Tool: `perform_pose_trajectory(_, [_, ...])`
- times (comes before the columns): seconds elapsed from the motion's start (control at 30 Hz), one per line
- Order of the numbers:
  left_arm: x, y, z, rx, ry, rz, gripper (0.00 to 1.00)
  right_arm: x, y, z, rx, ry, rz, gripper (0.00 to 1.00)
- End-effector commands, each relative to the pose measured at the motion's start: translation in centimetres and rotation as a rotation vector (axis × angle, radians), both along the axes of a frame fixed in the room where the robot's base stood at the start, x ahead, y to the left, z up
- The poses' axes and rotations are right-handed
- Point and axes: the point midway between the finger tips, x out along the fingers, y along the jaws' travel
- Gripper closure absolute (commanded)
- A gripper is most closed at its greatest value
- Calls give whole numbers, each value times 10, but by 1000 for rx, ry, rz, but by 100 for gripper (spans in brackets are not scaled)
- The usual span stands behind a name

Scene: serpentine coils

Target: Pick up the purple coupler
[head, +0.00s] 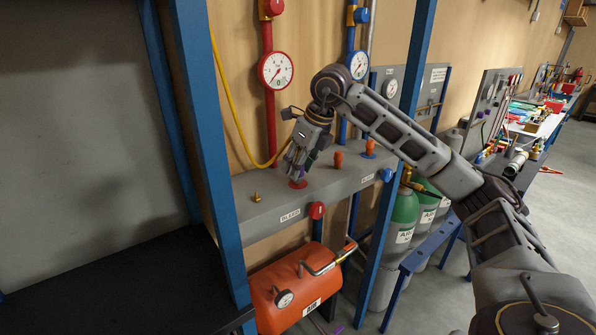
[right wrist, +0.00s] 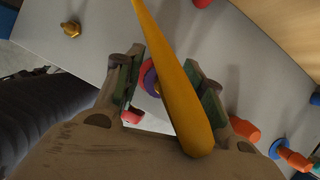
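The purple coupler (right wrist: 147,77) shows as a purple ring between the two fingers of my right gripper (right wrist: 166,80) in the right wrist view. It lies close against the left finger's pad. A thick yellow hose crosses in front and hides its right side, so I cannot tell whether both fingers touch it. In the head view my right gripper (head: 301,163) points down at the grey bench ledge, just above a red base ring (head: 297,184), with a bit of purple between its fingers. My left gripper is not in view.
The yellow hose (right wrist: 181,100) runs close over the gripper. Orange fittings (head: 338,160) stand on the ledge to the right, a brass fitting (head: 256,197) to the left. Behind rise a red pipe with a gauge (head: 276,70) and a blue pipe. An orange tank (head: 296,285) sits below.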

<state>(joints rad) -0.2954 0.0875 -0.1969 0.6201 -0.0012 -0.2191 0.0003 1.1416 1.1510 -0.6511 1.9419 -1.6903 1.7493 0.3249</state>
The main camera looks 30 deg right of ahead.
Motion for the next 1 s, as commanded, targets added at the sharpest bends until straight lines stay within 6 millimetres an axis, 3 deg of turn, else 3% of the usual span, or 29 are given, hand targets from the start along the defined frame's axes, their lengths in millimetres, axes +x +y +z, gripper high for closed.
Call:
perform_pose_trajectory(0.03, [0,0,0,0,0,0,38,0,0,0,0,0,0,72])
perform_pose_trajectory(0.27, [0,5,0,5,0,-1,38,0,0,0,0,-1,0,100])
perform_pose_trajectory(0.67, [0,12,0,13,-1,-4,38,0,0,5,1,-2,0,100])
perform_pose_trajectory(1.0, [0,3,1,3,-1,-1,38,1,1,34,2,-5,1,100])
